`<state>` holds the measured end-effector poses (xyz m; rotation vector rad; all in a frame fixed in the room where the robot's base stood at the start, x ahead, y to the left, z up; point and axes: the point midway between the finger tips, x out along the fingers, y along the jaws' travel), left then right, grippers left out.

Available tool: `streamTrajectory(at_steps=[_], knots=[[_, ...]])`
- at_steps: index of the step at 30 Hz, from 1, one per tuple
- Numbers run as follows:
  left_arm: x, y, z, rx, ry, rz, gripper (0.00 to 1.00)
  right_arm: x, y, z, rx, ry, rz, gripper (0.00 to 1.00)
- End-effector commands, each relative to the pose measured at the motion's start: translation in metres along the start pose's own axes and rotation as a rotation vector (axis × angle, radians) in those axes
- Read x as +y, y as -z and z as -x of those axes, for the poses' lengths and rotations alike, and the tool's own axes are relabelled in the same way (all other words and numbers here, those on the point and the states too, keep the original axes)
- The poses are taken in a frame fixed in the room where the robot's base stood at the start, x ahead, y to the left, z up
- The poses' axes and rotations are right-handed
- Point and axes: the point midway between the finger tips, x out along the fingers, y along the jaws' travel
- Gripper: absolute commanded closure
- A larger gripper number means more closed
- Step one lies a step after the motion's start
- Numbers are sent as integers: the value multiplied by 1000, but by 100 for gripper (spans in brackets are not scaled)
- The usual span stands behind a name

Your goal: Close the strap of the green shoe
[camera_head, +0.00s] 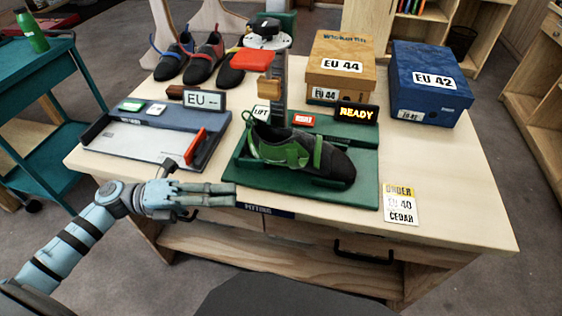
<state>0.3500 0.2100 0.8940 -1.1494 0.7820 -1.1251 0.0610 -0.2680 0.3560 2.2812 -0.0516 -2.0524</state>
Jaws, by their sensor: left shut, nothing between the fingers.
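The green shoe (297,152) sits on a dark green fitting stand (362,198) near the middle of the table, its black toe to the right. A green strap (318,152) runs over its upper; I cannot tell whether its end is fastened. My left gripper (232,194) is shut and empty, just in front of the stand's left front corner, fingers pointing right. It is apart from the shoe. My right gripper is not in view.
A foot-measuring device (150,147) with a red slider lies left of the stand. A display (357,113) reads READY. Shoe boxes (340,62), (430,80) and several other shoes (205,60) stand at the back. A card (400,204) lies front right; the table's right side is clear.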

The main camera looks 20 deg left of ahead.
Motion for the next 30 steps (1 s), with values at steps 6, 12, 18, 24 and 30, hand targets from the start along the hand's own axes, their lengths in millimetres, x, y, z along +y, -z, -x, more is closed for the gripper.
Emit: streamTrajectory(at_steps=[6, 12, 18, 24, 30], knots=[[-1, -1, -38, 3, 9, -3, 100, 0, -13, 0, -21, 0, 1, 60], [-2, -2, -81, -1, 9, -3, 100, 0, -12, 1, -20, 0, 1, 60], [0, -23, -101, -3, 3, -3, 100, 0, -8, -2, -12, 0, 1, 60], [0, -39, -105, -2, 1, -1, 100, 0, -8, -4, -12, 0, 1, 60], [0, -40, -105, -2, 1, 1, 100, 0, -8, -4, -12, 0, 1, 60]])
